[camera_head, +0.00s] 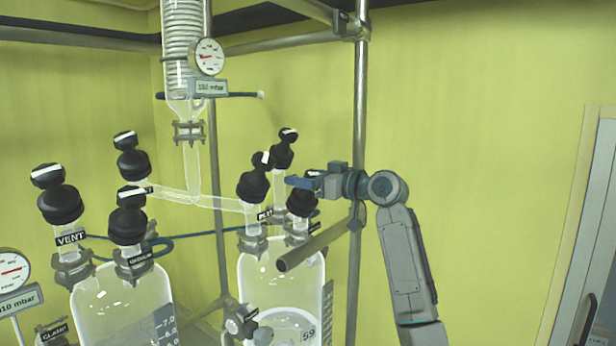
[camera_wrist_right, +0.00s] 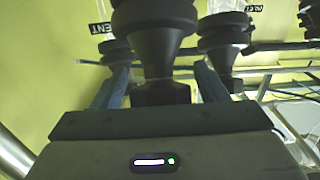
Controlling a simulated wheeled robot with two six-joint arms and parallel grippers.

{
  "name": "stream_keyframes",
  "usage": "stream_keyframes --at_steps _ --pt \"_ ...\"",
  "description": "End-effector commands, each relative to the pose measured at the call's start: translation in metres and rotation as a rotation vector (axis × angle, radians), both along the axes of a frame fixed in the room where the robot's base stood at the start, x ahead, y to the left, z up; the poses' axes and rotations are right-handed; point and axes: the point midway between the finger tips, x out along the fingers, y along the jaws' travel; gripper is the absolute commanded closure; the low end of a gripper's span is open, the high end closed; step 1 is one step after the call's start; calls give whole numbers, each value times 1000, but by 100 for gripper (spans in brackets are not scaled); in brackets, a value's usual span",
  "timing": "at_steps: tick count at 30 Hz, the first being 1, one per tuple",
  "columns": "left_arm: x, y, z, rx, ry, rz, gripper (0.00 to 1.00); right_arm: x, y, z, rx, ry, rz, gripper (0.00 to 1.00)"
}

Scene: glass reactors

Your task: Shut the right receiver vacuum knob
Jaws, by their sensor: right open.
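The right receiver (camera_head: 270,285) is a clear glass vessel topped by several black knobs. My right gripper (camera_head: 292,182) is open, level with these knobs. In the right wrist view, a black knob (camera_wrist_right: 158,35) shows between the two blue fingers, with gaps on both sides. No label shows on it, so I cannot tell which knob is the vacuum one. My left gripper is out of view.
The left receiver (camera_head: 122,300) carries several black knobs with white stripes. A steel post (camera_head: 359,120) stands behind my right arm, and a grey bar (camera_head: 312,245) lies just below the gripper. A glass condenser with a gauge (camera_head: 207,57) hangs above.

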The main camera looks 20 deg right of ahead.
Motion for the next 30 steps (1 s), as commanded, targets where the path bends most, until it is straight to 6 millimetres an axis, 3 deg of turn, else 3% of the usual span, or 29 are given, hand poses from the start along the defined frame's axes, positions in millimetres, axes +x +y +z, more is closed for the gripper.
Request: stream_keyframes --at_steps 3,10,20,30 --pt "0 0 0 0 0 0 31 0 0 0 0 0 0 33" --pt "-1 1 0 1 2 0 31 0 0 0 1 1 0 78" --pt "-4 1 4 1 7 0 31 0 0 1 16 12 -33 78" --pt "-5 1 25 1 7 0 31 2 -2 3 105 80 -224 78"
